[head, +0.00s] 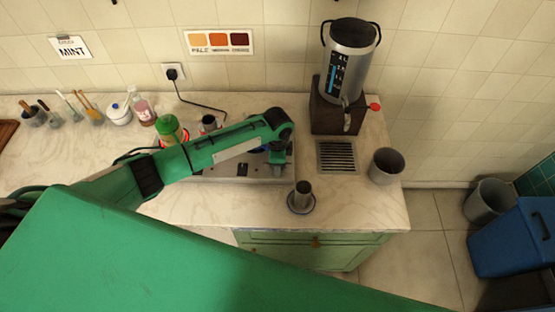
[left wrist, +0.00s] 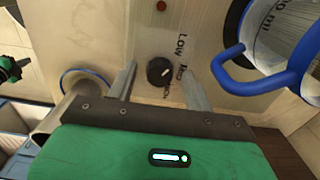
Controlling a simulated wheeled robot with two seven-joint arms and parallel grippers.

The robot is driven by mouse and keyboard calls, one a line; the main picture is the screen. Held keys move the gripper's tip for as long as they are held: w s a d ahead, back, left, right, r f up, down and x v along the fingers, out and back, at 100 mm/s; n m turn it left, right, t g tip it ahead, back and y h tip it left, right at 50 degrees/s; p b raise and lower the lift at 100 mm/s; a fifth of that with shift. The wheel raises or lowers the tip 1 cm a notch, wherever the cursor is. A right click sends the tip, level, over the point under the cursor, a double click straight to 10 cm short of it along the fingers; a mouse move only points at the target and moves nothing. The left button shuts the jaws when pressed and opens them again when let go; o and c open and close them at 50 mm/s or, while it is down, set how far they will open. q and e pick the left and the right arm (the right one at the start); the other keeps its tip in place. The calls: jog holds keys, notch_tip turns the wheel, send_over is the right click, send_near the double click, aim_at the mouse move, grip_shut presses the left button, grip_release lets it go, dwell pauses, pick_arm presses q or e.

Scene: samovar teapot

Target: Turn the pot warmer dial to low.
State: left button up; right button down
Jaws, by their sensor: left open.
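The dial (left wrist: 160,71) is a round black knob on the pale panel of the warmer, with a light pointer mark on its face. LOW and MED labels (left wrist: 182,45) are printed beside it; the pointer faces the label side, roughly toward MED. My left gripper (left wrist: 158,70) is open, its two fingers on either side of the dial; I cannot tell if they touch it. In the head view the left gripper (head: 278,160) is over the warmer's metal top (head: 222,172), and the dial is hidden there. My right gripper is not in view.
A blue-handled vessel (left wrist: 232,72) is close on the right in the wrist view, and a blue-rimmed cup (left wrist: 68,78) on the left.

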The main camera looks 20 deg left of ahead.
pick_arm(q)
notch_tip(320, 180, up, 14)
jog(key=b, duration=0.4)
jog(key=shift+f, duration=0.15)
